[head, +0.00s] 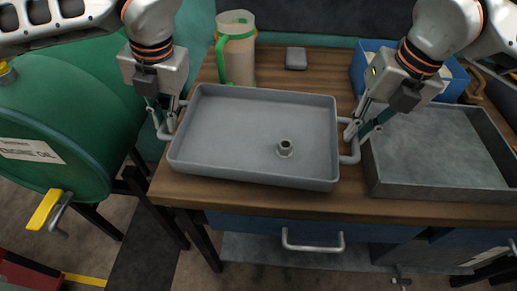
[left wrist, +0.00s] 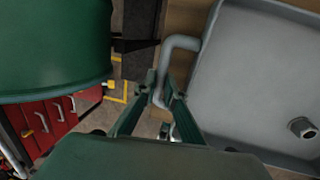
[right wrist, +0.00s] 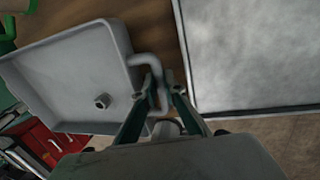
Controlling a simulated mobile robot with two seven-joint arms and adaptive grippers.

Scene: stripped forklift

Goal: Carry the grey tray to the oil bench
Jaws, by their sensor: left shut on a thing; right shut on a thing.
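The grey tray (head: 235,130) is at the wooden-topped bench (head: 205,192), its front edge near the bench's front edge. I cannot tell whether it rests on the top or hangs just above it. A small hollow grey fitting (head: 285,149) stands inside it, right of the middle. My left gripper (head: 165,128) is shut on the tray's left handle, which also shows in the left wrist view (left wrist: 180,43). My right gripper (head: 354,134) is shut on the right handle, also seen in the right wrist view (right wrist: 150,60). The tray looks about level.
A green engine oil drum (head: 70,120) with a yellow-handled tap (head: 45,208) stands at left. A second metal tray (head: 440,150) lies close right. Behind are a green-handled jug (head: 237,55), a dark grey block (head: 296,58) and a blue bin (head: 372,50). A drawer handle (head: 312,246) is below.

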